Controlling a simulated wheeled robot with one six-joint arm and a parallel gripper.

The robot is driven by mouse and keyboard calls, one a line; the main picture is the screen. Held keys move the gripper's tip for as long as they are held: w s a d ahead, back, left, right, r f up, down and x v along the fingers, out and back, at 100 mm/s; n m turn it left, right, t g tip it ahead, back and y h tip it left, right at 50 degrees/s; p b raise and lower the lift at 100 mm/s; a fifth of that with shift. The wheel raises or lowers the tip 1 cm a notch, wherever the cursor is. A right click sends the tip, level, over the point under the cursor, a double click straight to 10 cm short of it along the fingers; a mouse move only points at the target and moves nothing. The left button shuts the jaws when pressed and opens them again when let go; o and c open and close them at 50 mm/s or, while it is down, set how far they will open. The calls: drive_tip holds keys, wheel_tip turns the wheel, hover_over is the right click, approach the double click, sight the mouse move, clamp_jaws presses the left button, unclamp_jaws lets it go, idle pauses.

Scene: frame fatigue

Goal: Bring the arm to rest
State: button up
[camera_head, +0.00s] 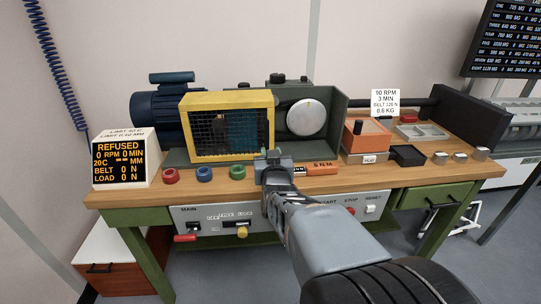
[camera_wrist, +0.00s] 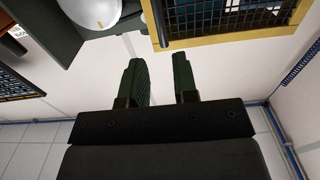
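My arm reaches from the lower right of the head view up to the front edge of the workbench (camera_head: 370,183). My gripper (camera_head: 272,156) is in front of the yellow mesh guard (camera_head: 184,130), seen small and partly from behind. In the wrist view my gripper (camera_wrist: 158,62) shows two dark green fingers standing apart with nothing between them. The picture there appears upside down, with the yellow guard (camera_wrist: 237,36) at the upper right. I cannot tell the exact gap between gripper and guard.
Red (camera_head: 171,176), blue (camera_head: 205,174) and green (camera_head: 238,172) rings lie on the bench left of my gripper. An orange tool (camera_head: 322,167) lies just right of it. A display reading REFUSED (camera_head: 121,161) stands at the left. A control panel (camera_head: 205,218) is below.

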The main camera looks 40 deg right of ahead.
drive_tip(key=shift+f, duration=0.1)
drive_tip(key=s+a+f+n+g+y+p, duration=0.2)
drive_tip(key=s+a+f+g+y+p, duration=0.1)
drive_tip(key=a+f+g+y, duration=0.4)
drive_tip(key=s+a+r+n+g+y+p, duration=0.2)
drive_tip(key=s+a+r+n+g+p, duration=0.2)
drive_tip(key=s+a+r+p, duration=0.4)
drive_tip(key=shift+s+a+r+g+p, duration=0.4)
drive_tip(key=shift+a+r+p, duration=0.85)
drive_tip(key=shift+a+p, duration=0.75)
drive_tip(key=shift+a, duration=0.15)
